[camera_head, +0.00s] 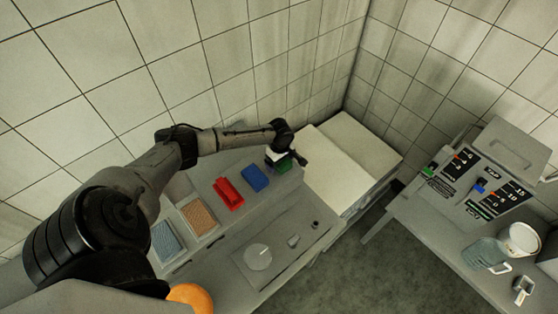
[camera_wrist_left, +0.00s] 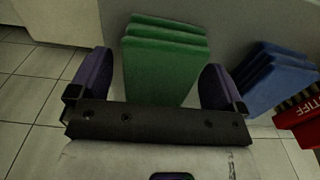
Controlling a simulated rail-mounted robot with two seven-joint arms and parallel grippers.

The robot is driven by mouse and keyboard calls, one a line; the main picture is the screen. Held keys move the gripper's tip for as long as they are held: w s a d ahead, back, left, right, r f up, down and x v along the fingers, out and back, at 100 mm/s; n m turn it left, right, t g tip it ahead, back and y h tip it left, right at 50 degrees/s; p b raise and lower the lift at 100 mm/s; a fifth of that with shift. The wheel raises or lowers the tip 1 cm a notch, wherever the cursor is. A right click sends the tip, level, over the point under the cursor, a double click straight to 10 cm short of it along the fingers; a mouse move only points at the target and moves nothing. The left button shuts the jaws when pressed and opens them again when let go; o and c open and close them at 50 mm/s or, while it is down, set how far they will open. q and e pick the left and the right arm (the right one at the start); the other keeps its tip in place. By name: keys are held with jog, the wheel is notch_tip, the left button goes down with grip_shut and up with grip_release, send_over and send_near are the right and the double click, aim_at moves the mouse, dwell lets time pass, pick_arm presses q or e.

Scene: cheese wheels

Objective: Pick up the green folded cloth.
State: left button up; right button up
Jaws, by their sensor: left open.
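The green folded cloth (camera_wrist_left: 162,70) stands as a stack of several layers in the left wrist view, between the two purple fingers of my left gripper (camera_wrist_left: 157,62). The gripper is open, with a finger on each side of the cloth; I cannot tell whether either finger touches it. In the head view, the green cloth (camera_head: 284,167) shows partly under my left gripper (camera_head: 283,157), at the right end of a grey worktop. The gripper hides part of the cloth there. My right gripper is not in view.
A blue folded cloth (camera_head: 255,178) lies beside the green one, then a red item (camera_head: 227,194) whose side reads "STIFF" in the wrist view. Trays (camera_head: 199,216) stand further left. A pale block (camera_head: 350,165) stands right of the cloths.

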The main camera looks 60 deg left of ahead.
pick_arm(q)
jog(key=c, duration=1)
jog(key=shift+r, duration=0.5)
jog(key=r, duration=0.2)
jog(key=d+r, duration=0.1)
jog(key=shift+w+d+r, duration=0.1)
jog(key=shift+d+r, duration=0.05)
jog(key=shift+r, duration=0.2)
jog(key=d+r, duration=0.2)
jog(key=d, duration=0.1)
jog(key=d+r, duration=0.2)
jog(key=d, duration=0.2)
jog(key=w+d+r+b, duration=0.1)
jog(key=d+r, duration=0.1)
jog(key=d, duration=0.1)
jog(key=shift+d+r, duration=0.1)
jog(key=shift+d, duration=0.1)
